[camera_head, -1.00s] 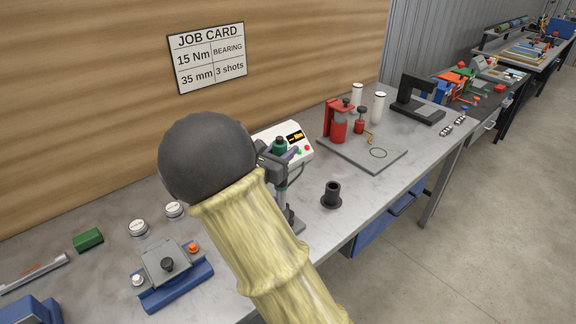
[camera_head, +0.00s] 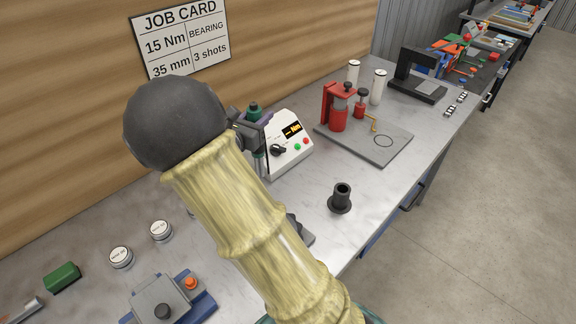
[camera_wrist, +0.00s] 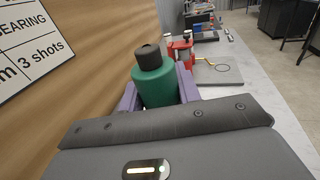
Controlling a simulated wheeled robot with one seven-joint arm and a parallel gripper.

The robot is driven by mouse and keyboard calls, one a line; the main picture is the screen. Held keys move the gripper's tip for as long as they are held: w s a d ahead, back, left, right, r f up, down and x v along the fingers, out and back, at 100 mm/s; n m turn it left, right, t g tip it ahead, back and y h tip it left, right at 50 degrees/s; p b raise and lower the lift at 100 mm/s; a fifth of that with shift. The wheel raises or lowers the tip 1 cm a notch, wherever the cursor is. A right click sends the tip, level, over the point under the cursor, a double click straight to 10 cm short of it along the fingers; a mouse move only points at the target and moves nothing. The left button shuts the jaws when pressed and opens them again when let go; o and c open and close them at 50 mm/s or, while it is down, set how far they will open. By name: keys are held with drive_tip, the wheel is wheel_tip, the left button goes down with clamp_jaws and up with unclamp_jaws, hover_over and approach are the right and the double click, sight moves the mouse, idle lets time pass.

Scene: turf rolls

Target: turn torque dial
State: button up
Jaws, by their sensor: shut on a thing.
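A white control box (camera_head: 283,166) stands on the bench near the wall. Its front has a black pointer dial (camera_head: 278,150), a dark display reading "Nm" in yellow, and green and red buttons. My gripper (camera_head: 254,122) is beside the box's left side, partly in front of it, and does not touch the dial. It is shut on a green cylindrical tool (camera_head: 253,107) with a black cap. In the wrist view, my gripper's purple fingers (camera_wrist: 159,88) hold this green tool (camera_wrist: 157,88) from both sides.
A job card (camera_head: 182,40) on the wall reads 15 Nm. A black flanged sleeve (camera_head: 341,198) stands in front of the box. A red press (camera_head: 338,108) on a grey plate (camera_head: 400,142) is to the right. A blue-based fixture (camera_head: 170,302) lies at front left.

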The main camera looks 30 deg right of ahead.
drive_tip(key=shift+w, duration=0.2)
drive_tip(key=shift+r, duration=0.1)
drive_tip(key=shift+s, duration=0.1)
drive_tip(key=shift+f+p, duration=0.4)
drive_tip(key=shift+f, duration=2.55)
drive_tip(key=shift+f+p, duration=0.35)
drive_tip(key=shift+f, duration=1.75)
drive_tip(key=o, duration=1.1)
drive_tip(key=shift+f, duration=0.15)
drive_tip(key=shift+c, duration=0.2)
